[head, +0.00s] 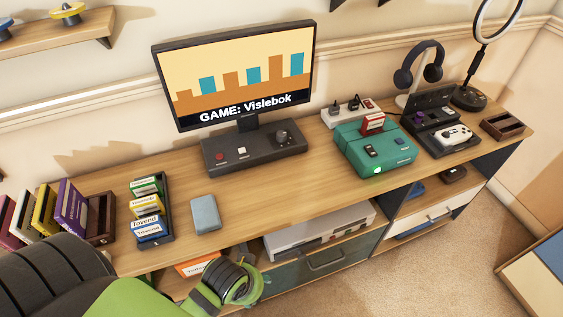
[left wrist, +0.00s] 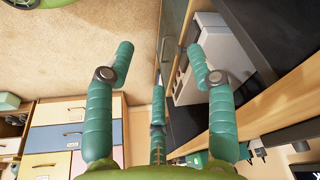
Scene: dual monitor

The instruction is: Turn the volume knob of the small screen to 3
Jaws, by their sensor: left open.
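A monitor (head: 238,72) reading "GAME: Vislebok" stands at the back of the desk. Its dark base (head: 233,158) carries a red button and a round dark knob (head: 281,137) on the right; the knob's setting is too small to read. I cannot tell whether this is the small screen; no second monitor shows clearly. My left gripper (head: 238,284) is in front of the desk's front edge, below and well apart from the knob. In the left wrist view its teal fingers (left wrist: 160,66) are spread and empty. My right gripper is out of view.
A teal console (head: 374,152) with a red cartridge sits right of the base. A grey-blue box (head: 205,214) and a cartridge rack (head: 153,237) lie on the left. A pale console (head: 318,232) sits on the shelf below. The desktop before the base is largely clear.

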